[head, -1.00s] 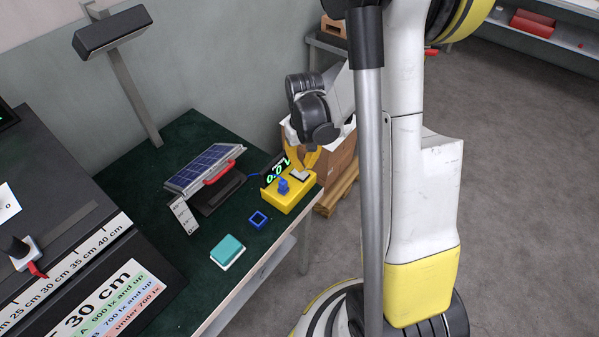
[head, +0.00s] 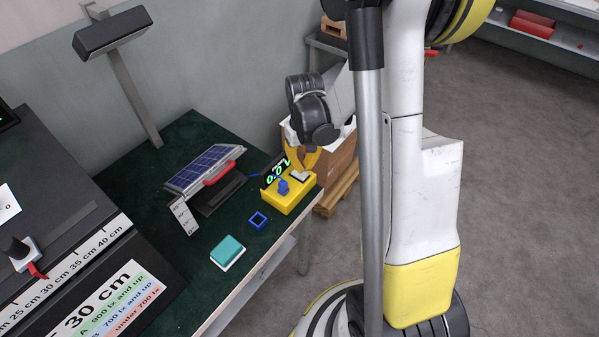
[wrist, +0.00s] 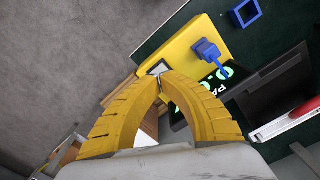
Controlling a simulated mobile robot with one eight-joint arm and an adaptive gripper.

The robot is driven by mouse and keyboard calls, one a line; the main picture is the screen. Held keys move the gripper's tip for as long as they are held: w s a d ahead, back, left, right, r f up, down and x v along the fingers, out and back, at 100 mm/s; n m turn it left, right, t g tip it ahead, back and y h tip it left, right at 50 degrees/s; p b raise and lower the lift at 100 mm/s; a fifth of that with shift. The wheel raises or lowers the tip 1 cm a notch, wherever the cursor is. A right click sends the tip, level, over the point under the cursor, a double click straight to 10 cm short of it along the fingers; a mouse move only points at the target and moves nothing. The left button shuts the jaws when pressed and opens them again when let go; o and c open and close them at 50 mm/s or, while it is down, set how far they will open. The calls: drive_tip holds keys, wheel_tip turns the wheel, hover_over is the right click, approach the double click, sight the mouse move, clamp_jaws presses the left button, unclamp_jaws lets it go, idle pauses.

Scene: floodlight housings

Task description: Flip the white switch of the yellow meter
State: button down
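The yellow meter (head: 283,201) sits at the right edge of the green-topped table, with a blue knob (head: 283,186) on top and green lit digits on a dark display (head: 276,170). Its white switch (head: 300,175) is near the right back corner of the top. In the wrist view the meter (wrist: 190,48) lies ahead, and the pale switch (wrist: 158,68) is partly hidden at my fingertips. My gripper (head: 298,167) has yellow fingers whose tips come together at the switch (wrist: 162,75). I see nothing held; I cannot tell whether the tips touch the switch.
A solar panel (head: 205,166) with a red handle stands left of the meter. A blue square frame (head: 258,220) and a teal block (head: 228,251) lie in front. A cardboard box (head: 340,152) is behind my gripper. Open floor lies to the right.

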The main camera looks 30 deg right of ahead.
sight(303, 175)
drive_tip(key=shift+f+b, duration=1.6)
drive_tip(key=shift+f, duration=0.2)
idle(0.7)
drive_tip(key=shift+r+p, duration=2.5)
drive_tip(key=shift+r, duration=1.05)
